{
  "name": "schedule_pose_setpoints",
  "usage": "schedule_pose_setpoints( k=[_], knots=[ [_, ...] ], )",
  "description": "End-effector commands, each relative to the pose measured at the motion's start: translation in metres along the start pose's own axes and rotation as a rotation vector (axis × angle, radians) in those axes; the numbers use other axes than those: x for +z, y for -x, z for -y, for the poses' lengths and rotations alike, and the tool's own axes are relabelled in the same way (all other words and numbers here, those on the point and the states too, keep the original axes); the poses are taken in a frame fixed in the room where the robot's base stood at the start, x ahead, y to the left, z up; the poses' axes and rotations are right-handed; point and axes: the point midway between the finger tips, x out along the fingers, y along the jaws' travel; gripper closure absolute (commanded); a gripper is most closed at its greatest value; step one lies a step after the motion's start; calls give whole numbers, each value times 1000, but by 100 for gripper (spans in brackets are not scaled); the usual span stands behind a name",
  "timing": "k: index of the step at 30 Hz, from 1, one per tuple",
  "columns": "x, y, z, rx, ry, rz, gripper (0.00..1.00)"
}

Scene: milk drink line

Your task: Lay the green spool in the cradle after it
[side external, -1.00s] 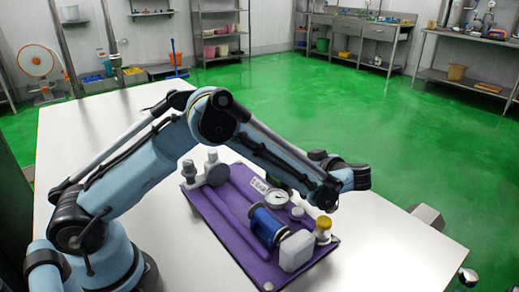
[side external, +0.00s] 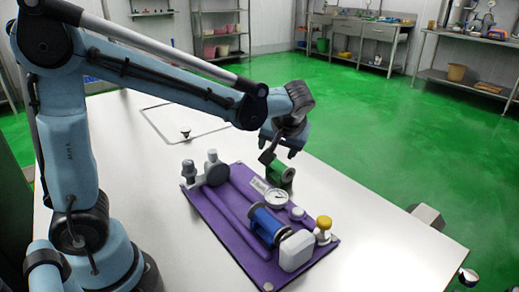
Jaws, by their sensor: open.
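A blue spool (side external: 267,226) lies on the board nearer the front. I cannot make out a separate empty cradle.
On the board stand a round gauge (side external: 276,198), a white block (side external: 297,251), a yellow-capped fitting (side external: 323,228) and grey fittings (side external: 215,171). A small dark knob (side external: 185,134) is on the white table (side external: 385,240). The table's right side is mostly clear.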

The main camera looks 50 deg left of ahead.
Motion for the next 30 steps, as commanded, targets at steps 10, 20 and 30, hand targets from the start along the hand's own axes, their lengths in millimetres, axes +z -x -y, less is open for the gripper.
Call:
schedule_pose_setpoints(
  k=[10,20,30],
  knots=[
    [56,30,40,353,-285,12,35],
    [98,42,50,583,-429,-112,35],
    [104,43,50,617,-452,-144,35]
  ],
)
